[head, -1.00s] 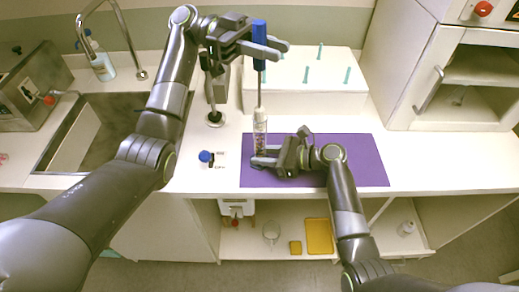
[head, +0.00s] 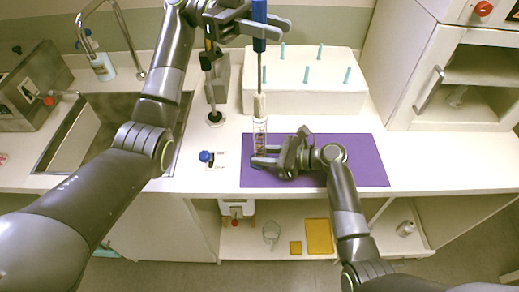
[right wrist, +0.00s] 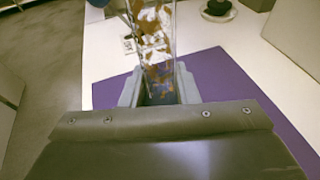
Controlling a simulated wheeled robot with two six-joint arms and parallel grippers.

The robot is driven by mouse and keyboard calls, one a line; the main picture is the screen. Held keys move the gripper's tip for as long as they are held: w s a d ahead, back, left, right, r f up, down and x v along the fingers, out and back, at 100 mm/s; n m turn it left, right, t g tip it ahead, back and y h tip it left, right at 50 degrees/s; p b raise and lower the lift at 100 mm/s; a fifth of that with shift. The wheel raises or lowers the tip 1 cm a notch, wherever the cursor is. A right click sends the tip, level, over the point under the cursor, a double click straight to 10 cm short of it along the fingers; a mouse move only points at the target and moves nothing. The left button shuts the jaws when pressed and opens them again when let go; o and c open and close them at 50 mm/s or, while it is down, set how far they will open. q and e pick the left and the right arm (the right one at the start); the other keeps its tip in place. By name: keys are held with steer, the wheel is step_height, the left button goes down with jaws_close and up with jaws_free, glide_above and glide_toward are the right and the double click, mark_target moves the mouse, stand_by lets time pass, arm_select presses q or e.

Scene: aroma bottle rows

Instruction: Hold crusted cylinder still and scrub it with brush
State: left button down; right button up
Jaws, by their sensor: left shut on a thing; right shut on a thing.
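My left gripper (head: 268,28) is shut on the blue handle of the brush (head: 259,42), high above the counter. The brush hangs upright, its thin shaft leading down to a pale bristle head near the cylinder's mouth. Whether the bristle tip is still inside the rim, I cannot tell. The clear cylinder (head: 260,140) stands upright, with brown-orange crust on its wall. My right gripper (head: 262,160) is shut on its lower part. In the right wrist view, the crusted cylinder (right wrist: 153,40) rises between the grey fingers (right wrist: 158,90); its top is cut off.
A purple mat (head: 340,160) lies under the right gripper. A white rack with teal pegs (head: 305,95) stands behind it. A sink (head: 95,130) is at left, with a small blue-capped item (head: 205,157) nearby. A cabinet (head: 460,90) stands at right.

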mark_target(266, 6)
arm_select(q)
steer(key=shift+r, duration=1.8)
arm_select(e)
steer(key=o, duration=0.8)
steer(key=shift+o, duration=0.2)
steer(key=v, duration=1.2)
steer(key=shift+s, duration=0.15)
